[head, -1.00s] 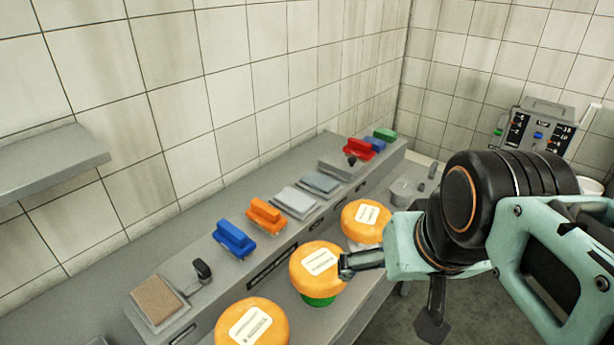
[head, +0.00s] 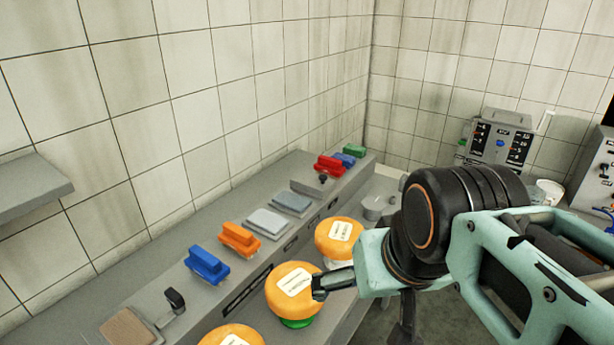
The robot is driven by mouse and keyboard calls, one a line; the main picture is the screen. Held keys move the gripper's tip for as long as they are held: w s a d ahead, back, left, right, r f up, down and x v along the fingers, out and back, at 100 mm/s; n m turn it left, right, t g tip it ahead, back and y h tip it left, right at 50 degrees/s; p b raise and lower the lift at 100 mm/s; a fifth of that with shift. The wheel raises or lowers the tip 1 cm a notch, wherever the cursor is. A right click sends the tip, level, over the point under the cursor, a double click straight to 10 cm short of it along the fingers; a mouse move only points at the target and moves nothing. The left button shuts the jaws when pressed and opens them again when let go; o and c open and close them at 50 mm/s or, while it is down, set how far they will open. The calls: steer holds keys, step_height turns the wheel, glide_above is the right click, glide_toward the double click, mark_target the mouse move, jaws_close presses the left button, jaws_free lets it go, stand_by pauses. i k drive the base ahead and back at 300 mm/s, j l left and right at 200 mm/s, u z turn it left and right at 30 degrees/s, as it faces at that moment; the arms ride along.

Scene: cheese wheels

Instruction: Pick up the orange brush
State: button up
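The orange brush (head: 239,239) lies on the raised grey shelf at the back of the counter, between a blue brush (head: 207,264) on its left and a grey pad (head: 268,223) on its right. My gripper (head: 316,286) is in front of the shelf, to the right of and nearer than the orange brush, apart from it. Its dark fingers show edge-on beside the middle cheese wheel (head: 293,290). I cannot tell whether they touch the wheel or how far they are parted.
Two more orange cheese wheels flank the middle one, at the back (head: 339,238) and front (head: 231,337). Red (head: 330,166) and green (head: 354,151) brushes lie at the shelf's far end. A stamp with a dark handle (head: 174,309) stands left of the blue brush.

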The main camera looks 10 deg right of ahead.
mark_target(234, 238)
steer(key=k+l+u, duration=0.15)
steer(key=k+u, duration=0.2)
steer(key=k, duration=0.25)
steer(key=k+u, duration=0.3)
steer(key=k, duration=0.25)
